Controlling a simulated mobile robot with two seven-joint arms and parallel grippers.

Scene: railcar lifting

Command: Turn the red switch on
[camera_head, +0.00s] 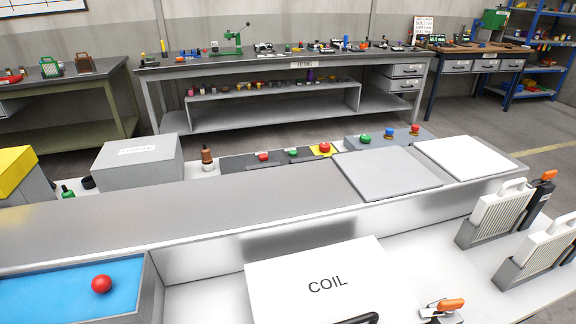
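Several red-topped controls are in the head view, and I cannot tell which one is the red switch. A small red button (263,157) sits on a dark panel (230,163) behind the grey ledge. A larger red button (325,147) stands on a yellow plate to its right. Another red knob (415,130) stands on a grey box, at the right of a blue knob (389,133) and a green knob (365,139). A green button (293,153) lies between the first two red ones. Whether any is on cannot be seen. Neither gripper is in view.
Handled grey units (497,212) stand at right. Two flat plates (386,173) (463,157) rest near the panel. Workbenches line the wall.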

